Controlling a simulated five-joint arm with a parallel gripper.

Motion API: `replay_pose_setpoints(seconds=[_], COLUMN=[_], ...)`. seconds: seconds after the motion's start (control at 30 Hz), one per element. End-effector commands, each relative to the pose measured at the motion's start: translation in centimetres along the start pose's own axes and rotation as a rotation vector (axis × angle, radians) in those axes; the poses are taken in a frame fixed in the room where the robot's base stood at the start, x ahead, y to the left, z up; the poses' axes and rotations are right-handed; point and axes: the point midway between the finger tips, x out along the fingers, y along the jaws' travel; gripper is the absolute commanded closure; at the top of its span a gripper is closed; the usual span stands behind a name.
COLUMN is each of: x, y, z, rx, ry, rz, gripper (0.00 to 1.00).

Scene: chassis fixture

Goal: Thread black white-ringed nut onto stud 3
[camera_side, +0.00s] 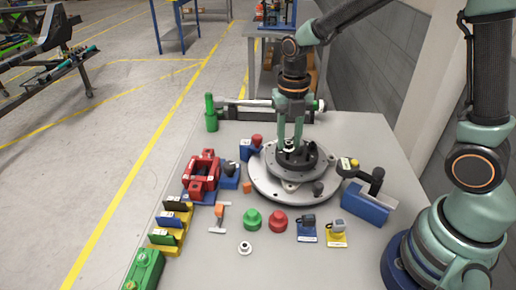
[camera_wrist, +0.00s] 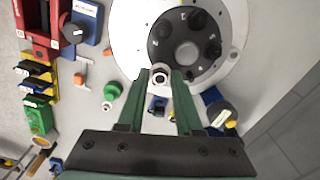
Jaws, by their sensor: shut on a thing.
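My gripper (camera_wrist: 160,78) is shut on the black white-ringed nut (camera_wrist: 160,74), which sits between the green fingertips in the wrist view. In the side view my gripper (camera_side: 290,146) points down over the dark hub (camera_side: 308,165). The hub also shows in the wrist view (camera_wrist: 186,48), with several black nuts or knobs standing around its face. The held nut is at the hub's near edge in the wrist view. I cannot tell whether it touches a stud. Stud 3 cannot be picked out; the number marks are too small to read.
The hub stands on a round light-grey plate (camera_side: 262,183). A green knob (camera_side: 252,220), a red knob (camera_side: 278,221) and a small white-ringed part (camera_side: 245,248) stand in front. A red fixture (camera_side: 201,172) is left; a blue block with a black handle (camera_side: 367,203) is right.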

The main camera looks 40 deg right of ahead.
Motion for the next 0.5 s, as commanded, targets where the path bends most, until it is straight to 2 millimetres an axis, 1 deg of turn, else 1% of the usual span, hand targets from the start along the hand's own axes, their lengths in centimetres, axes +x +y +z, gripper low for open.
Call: replay_pose_setpoints(seconds=[0.1,0.37,0.5], x=[0.00,0.00,-0.01], y=[0.01,0.01,0.01], z=[0.00,0.00,0.00], rx=[-0.043,-0.056,-0.181], ry=[0.000,0.000,0.000], rz=[0.000,0.000,0.000], gripper=[1.00,1.00,1.00])
